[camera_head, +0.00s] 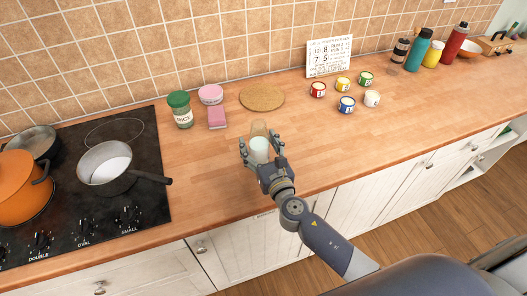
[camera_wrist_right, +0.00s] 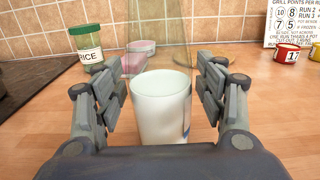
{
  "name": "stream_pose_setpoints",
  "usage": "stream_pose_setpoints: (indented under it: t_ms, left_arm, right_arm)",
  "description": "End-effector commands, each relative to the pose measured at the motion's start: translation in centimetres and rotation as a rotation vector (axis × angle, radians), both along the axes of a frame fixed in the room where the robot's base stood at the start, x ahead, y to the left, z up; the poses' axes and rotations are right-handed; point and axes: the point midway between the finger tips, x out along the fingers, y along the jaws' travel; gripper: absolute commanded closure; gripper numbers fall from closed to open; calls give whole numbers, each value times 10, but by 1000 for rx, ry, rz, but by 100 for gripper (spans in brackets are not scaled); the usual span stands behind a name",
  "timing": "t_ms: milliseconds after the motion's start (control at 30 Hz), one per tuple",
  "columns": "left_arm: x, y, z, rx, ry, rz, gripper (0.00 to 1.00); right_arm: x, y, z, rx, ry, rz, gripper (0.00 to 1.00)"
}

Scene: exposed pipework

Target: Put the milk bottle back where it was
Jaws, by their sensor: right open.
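The milk bottle (camera_head: 259,149) stands upright on the wooden counter, in front of the round cork mat (camera_head: 262,98). It has clear glass above and white milk in its lower part. It also shows in the middle of the right wrist view (camera_wrist_right: 161,105). My right gripper (camera_head: 262,147) is open, with one finger on each side of the bottle. In the right wrist view a gap shows between the bottle and the fingers (camera_wrist_right: 162,88) on both sides. My left gripper is not in view.
A green-lidded rice jar (camera_head: 180,110), a pink sponge (camera_head: 217,117) and a pink-lidded tub (camera_head: 210,94) stand behind left. Several small numbered cups (camera_head: 346,104) are to the right. The hob with a saucepan (camera_head: 106,167) is at left. The counter right of the gripper is clear.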

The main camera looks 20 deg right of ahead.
Motion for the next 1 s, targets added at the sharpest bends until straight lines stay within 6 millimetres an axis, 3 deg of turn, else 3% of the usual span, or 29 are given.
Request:
stream_pose_setpoints:
  t_ms: [600, 1000]
  left_arm:
    - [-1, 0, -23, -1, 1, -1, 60]
    - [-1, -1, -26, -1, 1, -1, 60]
  right_arm:
    - [-107, -4, -2, 1, 1, 0, 35]
    - [-120, -5, 2, 0, -2, 0, 35]
